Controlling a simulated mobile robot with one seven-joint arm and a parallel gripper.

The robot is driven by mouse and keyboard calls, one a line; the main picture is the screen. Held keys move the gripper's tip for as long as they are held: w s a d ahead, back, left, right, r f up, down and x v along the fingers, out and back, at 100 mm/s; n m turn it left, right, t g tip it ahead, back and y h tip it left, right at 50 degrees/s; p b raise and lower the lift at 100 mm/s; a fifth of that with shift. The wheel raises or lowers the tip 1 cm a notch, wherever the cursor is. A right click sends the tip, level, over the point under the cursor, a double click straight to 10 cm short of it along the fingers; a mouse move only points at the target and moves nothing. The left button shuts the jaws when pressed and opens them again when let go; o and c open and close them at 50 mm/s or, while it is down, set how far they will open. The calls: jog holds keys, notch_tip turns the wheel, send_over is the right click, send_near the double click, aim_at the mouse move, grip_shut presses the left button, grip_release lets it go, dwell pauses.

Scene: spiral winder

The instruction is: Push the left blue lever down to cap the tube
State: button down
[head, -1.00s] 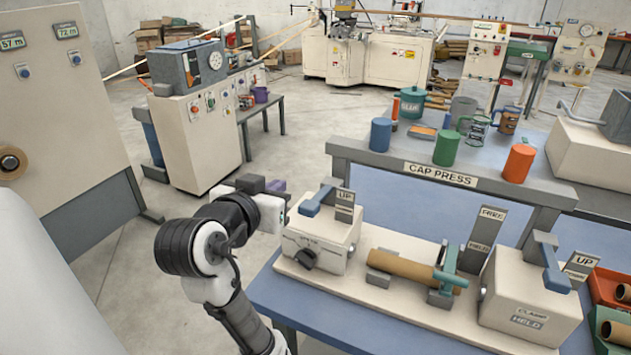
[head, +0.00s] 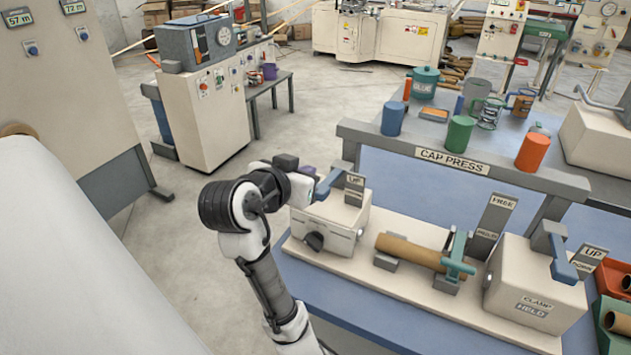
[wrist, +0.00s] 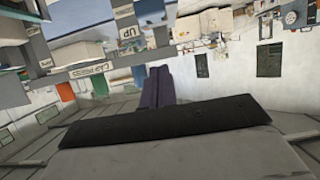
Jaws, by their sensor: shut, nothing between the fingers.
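The left blue lever (head: 328,183) tilts on the left white press box (head: 335,225), in front of an "UP" sign (head: 354,187). A brown tube (head: 405,250) lies in a grey cradle to the right, with a teal clamp (head: 457,262) around its right end. My gripper (head: 310,171) is just left of the left lever's raised end, at about its height. I cannot tell whether they touch. In the wrist view my dark purple fingers (wrist: 157,86) are together with nothing between them. The left lever is not clear there.
A right press box (head: 532,290) marked "HELD" carries a second blue lever (head: 563,267) beside another "UP" sign. The grey "CAP PRESS" beam (head: 465,163) spans behind. Open floor lies to my arm's left.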

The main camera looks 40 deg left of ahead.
jog(key=p+x, duration=0.1)
jog(key=x, duration=0.4)
jog(key=shift+w+a+f, duration=0.1)
jog(key=shift+w, duration=0.25)
jog(key=shift+s+f+p, duration=0.15)
jog(key=shift+f+p, duration=0.1)
jog(key=shift+f, duration=0.3)
jog(key=shift+s+f+p, duration=0.15)
jog(key=shift+f+p, duration=0.05)
jog(key=shift+f, duration=0.35)
jog(key=shift+s+f, duration=0.1)
jog(key=shift+f, duration=0.75)
jog(key=shift+f+t+b, duration=0.4)
jog(key=shift+f+b, duration=0.15)
jog(key=shift+b, duration=0.5)
jog(key=shift+s+f+t+y+b, duration=0.15)
jog(key=shift+s+f+t+b, duration=0.2)
jog(key=shift+f+b, duration=0.9)
jog(key=shift+s+f+t+y+b, duration=0.15)
jog(key=shift+f+t+b, duration=0.4)
jog(key=shift+b, duration=1.25)
jog(key=shift+f, duration=0.15)
